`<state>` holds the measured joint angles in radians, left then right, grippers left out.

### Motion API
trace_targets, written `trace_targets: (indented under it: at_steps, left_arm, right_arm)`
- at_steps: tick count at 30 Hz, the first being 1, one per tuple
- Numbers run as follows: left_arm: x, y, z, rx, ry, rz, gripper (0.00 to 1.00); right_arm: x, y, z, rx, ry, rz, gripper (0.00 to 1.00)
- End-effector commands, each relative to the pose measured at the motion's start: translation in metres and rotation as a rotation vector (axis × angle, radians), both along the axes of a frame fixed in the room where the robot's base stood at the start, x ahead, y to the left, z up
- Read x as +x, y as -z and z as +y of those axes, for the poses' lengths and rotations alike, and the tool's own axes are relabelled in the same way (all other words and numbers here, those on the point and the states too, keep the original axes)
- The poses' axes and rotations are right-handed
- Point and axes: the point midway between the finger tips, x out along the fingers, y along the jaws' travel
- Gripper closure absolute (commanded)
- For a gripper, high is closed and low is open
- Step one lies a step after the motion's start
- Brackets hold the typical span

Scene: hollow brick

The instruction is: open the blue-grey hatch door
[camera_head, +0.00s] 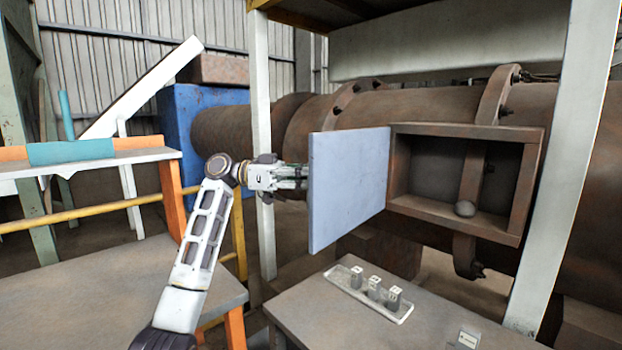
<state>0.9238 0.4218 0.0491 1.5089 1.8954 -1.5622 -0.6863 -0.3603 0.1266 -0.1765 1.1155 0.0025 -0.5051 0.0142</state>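The blue-grey hatch door (346,190) stands swung wide open, out to the left of its brown box-like frame (532,180). The frame's inside is open to view. My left gripper (297,178) is at the door's free left edge, with its fingers pointing right toward it. The fingertips are small and partly hidden at the edge, so I cannot tell whether they touch the door or how far apart they are. My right gripper is not in view.
Below is a grey table (300,310) with a tray (400,315) holding 3 small blocks. White posts stand left (260,100) and right (565,150) of the hatch. A yellow rail (75,214) runs at the left.

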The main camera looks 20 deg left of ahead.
Motion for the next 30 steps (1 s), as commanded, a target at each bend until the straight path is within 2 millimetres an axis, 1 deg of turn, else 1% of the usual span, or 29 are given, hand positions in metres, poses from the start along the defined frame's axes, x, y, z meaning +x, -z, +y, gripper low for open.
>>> trace_targets:
  at_steps: [1,3,6,12,15,20,26,30]
  left_arm:
    - [-0.001,0.002,0.000,0.005,0.002,0.002,0.86]
    - [-0.001,0.001,0.000,0.005,0.002,0.002,0.77]
    - [-0.001,0.001,0.000,0.004,0.002,0.000,0.67]
    - [0.000,0.001,0.000,0.002,0.001,0.000,0.67]
    - [0.000,0.000,0.000,0.002,0.001,0.000,0.67]
    - [-0.001,0.000,0.005,0.002,0.000,0.000,0.67]
    - [-0.002,0.000,0.021,0.002,-0.002,0.000,0.67]
    - [-0.005,0.000,0.040,0.001,-0.002,0.000,0.67]
  right_arm:
    - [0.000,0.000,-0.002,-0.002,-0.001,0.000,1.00]
    - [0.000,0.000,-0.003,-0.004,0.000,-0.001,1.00]
    - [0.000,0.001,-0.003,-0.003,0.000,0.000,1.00]
    - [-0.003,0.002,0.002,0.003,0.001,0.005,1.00]
    - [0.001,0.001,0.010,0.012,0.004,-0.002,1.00]
    - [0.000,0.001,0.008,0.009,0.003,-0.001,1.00]
    - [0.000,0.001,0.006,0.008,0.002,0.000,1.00]
    - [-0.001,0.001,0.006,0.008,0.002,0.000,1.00]
